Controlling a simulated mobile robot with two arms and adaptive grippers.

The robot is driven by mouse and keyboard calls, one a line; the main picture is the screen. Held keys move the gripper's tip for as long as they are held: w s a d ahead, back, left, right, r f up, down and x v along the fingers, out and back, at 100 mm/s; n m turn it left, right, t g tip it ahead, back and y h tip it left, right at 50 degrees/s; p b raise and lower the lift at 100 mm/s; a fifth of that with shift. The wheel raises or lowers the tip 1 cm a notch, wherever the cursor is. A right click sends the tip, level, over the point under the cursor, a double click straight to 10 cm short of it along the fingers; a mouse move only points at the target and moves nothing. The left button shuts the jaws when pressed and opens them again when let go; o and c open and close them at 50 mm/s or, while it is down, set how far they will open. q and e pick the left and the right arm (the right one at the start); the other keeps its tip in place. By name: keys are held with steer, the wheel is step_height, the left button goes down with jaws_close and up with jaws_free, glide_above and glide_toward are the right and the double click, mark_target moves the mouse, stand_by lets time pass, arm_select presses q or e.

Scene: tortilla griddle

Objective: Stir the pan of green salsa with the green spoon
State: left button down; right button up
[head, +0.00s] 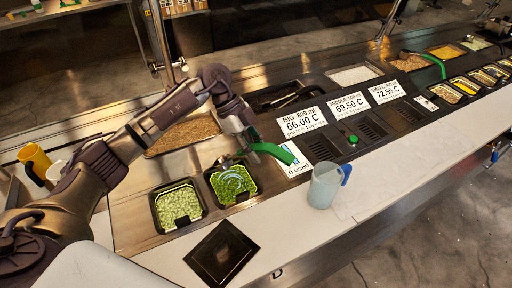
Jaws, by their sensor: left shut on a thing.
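The pan of green salsa (247,190) is a square black pan with bright green contents, set in the counter left of centre. The green spoon (274,152) has its green handle pointing right, across the pan's upper right edge. My left gripper (248,147) is shut on the green spoon, above the far right edge of the pan. The spoon's head is toward the salsa; how deep it sits is hard to tell. My right gripper is not in view.
A pan of paler green pieces (180,205) sits left of the salsa. A cup with a blue handle (325,185) stands to the right on the white ledge. A black square plate (222,252) lies in front. Price signs (347,105) stand behind. Yellow cup (34,160) at far left.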

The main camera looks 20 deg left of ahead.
arm_select(q)
step_height(320, 180, down, 9)
steer(key=b, duration=0.4)
stand_by(0.5)
steer(key=shift+s+r, duration=0.1)
stand_by(0.3)
steer(key=w, duration=0.3)
steer(key=shift+d, duration=0.3)
stand_by(0.9)
